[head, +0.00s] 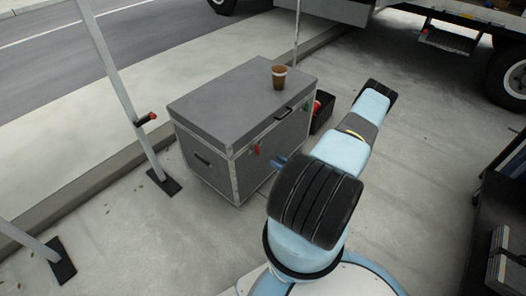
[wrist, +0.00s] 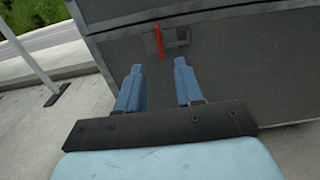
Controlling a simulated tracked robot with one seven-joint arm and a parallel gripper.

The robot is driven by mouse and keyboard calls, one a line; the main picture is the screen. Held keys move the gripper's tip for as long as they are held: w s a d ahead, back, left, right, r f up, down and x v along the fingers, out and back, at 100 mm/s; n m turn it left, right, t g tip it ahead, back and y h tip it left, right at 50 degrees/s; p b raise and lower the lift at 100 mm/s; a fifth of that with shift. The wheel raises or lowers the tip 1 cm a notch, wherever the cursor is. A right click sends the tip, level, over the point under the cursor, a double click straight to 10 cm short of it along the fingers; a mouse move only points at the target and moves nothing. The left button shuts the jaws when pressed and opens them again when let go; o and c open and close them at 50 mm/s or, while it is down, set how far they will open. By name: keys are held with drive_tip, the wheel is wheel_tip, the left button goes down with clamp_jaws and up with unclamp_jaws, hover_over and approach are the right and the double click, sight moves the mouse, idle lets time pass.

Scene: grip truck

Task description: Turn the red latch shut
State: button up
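The red latch (head: 257,149) is on the front face of the grey case (head: 212,177), just below the lid seam. In the wrist view the latch (wrist: 158,41) stands about upright at the left part of a grey plate (wrist: 178,37). The lid (head: 235,95) lies down on the case. My gripper (wrist: 158,68) is open and empty, its two blue fingers pointing at the case front. The latch shows beyond the fingertips, between them in the picture, with no contact visible. In the head view my arm hides most of the gripper; blue fingertips (head: 281,161) show.
A black crate (head: 322,112) with something red is behind my arm. A dark cart (head: 500,225) is at right.

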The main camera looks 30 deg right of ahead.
drive_tip(key=x, duration=1)
drive_tip(key=shift+w, duration=0.35)
drive_tip(key=shift+a, duration=0.1)
drive_tip(key=shift+c, duration=0.2)
